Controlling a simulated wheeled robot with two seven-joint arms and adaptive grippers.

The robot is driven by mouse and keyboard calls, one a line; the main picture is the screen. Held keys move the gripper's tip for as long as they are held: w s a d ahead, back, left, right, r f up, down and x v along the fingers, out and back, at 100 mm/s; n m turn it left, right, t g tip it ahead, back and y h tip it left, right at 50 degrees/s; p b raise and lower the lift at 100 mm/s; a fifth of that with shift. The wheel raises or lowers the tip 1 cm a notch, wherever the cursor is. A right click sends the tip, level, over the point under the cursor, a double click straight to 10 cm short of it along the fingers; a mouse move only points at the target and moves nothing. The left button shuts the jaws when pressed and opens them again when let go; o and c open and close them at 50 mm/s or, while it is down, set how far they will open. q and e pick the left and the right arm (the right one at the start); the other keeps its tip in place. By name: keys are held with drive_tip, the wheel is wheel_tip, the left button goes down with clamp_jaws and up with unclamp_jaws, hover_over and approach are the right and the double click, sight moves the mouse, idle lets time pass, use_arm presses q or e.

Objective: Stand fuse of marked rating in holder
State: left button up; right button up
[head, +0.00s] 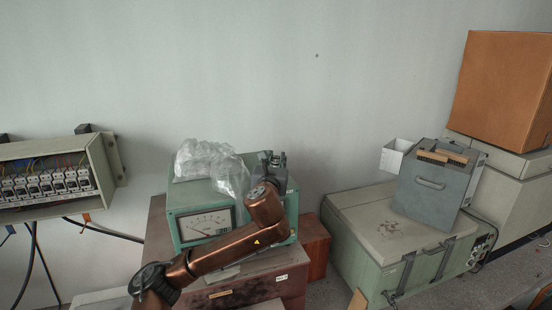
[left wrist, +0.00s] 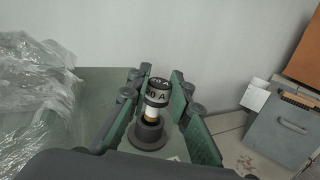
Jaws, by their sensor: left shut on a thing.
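My left gripper (head: 270,163) is over the top of the green meter box (head: 180,215) in the head view. In the left wrist view its fingers (left wrist: 160,78) are on both sides of a dark-topped fuse (left wrist: 157,98) marked 20 A, with a pale, yellowish lower part, and are shut on it. The fuse is about upright. Its lower end meets the mouth of a dark grey round holder (left wrist: 148,136) on the green surface. I cannot tell whether it is fully seated. In the head view my arm hides the fuse and holder. My right gripper is not in view.
Crumpled clear plastic (head: 210,163) lies on the box left of the gripper. A fuse cabinet (head: 103,165) hangs at the left. At the right are a green case (head: 375,225), a grey container (head: 428,195) with brushes (head: 442,156), and an orange-brown box (head: 500,90).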

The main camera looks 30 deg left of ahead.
use_arm(q)
drive_tip(key=shift+f, duration=1.35)
idle(0.3)
drive_tip(key=o, duration=1.1)
drive_tip(key=shift+c, duration=0.2)
drive_tip(key=v, duration=1.2)
drive_tip(key=shift+s, duration=0.1)
